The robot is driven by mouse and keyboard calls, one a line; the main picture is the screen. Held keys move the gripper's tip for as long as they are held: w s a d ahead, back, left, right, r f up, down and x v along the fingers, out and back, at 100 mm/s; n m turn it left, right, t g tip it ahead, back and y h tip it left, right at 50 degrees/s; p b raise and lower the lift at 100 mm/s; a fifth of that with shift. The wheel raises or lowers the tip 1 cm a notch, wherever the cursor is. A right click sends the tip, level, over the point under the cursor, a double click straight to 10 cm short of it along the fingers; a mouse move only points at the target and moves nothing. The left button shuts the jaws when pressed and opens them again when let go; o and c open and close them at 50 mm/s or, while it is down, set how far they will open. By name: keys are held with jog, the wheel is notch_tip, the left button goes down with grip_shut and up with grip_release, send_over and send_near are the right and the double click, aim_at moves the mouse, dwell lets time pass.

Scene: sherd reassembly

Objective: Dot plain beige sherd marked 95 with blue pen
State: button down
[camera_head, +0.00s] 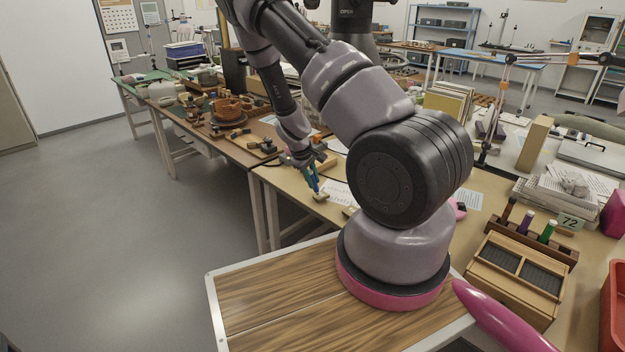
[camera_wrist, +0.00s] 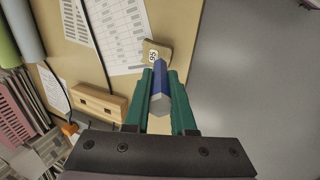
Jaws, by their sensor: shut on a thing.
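A plain beige sherd marked 95 (camera_wrist: 155,52) lies on the tan bench top near the bench edge. It also shows in the head view (camera_head: 320,197), small, just below the pen. My gripper (camera_wrist: 163,80) has its green fingers shut on the blue pen (camera_wrist: 160,95). In the head view my gripper (camera_head: 312,178) is over the bench with the pen pointing down at the sherd. In the wrist view the pen's far end overlaps the lower edge of the sherd. I cannot tell whether the tip touches it.
Printed sheets (camera_wrist: 112,30) lie beside the sherd. A wooden block with holes (camera_wrist: 98,103) is near them. A wooden rack (camera_head: 522,238) holds several pens, with a card marked 72 (camera_head: 569,222) close by. Bare floor (camera_head: 150,240) lies beyond the bench edge.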

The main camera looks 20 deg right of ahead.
jog(key=shift+f, duration=0.5)
dwell(0.4)
jog(key=shift+r, duration=0.1)
dwell(0.4)
jog(key=shift+r, duration=3.4)
